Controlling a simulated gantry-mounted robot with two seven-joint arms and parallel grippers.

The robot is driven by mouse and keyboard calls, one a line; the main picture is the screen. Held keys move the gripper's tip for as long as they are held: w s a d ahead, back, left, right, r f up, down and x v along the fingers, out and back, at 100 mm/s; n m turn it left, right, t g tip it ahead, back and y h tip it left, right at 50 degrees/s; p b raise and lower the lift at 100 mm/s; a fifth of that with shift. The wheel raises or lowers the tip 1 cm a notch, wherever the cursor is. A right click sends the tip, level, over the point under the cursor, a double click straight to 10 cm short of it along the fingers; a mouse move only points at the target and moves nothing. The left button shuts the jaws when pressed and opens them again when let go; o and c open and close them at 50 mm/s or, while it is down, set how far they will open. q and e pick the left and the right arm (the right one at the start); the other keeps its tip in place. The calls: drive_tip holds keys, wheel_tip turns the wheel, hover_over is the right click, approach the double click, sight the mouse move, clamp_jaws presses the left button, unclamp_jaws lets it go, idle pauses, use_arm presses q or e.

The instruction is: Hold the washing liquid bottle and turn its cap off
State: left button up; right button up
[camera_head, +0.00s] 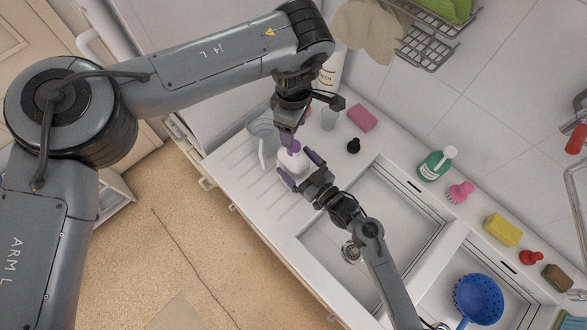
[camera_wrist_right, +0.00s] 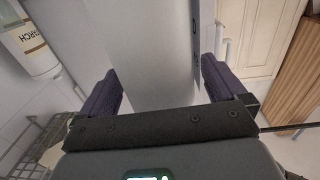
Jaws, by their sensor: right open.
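The washing liquid bottle appears as a white body (camera_head: 292,164) on the ridged drainer beside the sink, mostly hidden by my grippers. A purple patch at its top looks like the cap (camera_head: 290,147), though it is hard to tell from a finger pad. My right gripper (camera_head: 300,170) is open, with its purple-padded fingers on either side of the white body; contact cannot be told. It shows in the right wrist view (camera_wrist_right: 160,95) with its fingers apart, and no bottle is clear there. My left gripper (camera_head: 288,136) points down just above the bottle; its fingertips are hidden.
A clear jug (camera_head: 262,133) stands close behind the bottle. A glass (camera_head: 328,119), pink sponge (camera_head: 362,118) and black stopper (camera_head: 353,146) lie further back. The sink basin (camera_head: 375,230) is empty. A green bottle (camera_head: 435,164) stands behind it, a blue colander (camera_head: 478,298) at lower right.

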drive_tip(key=shift+w+a, duration=0.25)
drive_tip(key=shift+w, duration=0.05)
clamp_jaws()
use_arm(q)
drive_tip(key=m, duration=0.6)
drive_tip(key=f+m, duration=0.1)
drive_tip(key=m, duration=0.2)
drive_tip(key=shift+s+d+f, duration=0.1)
drive_tip(key=shift+s+d, duration=0.05)
drive_tip(key=shift+s, duration=0.2)
drive_tip(key=shift+w, duration=0.25)
drive_tip(key=shift+w+f, duration=0.1)
drive_tip(key=shift+f, duration=3.35)
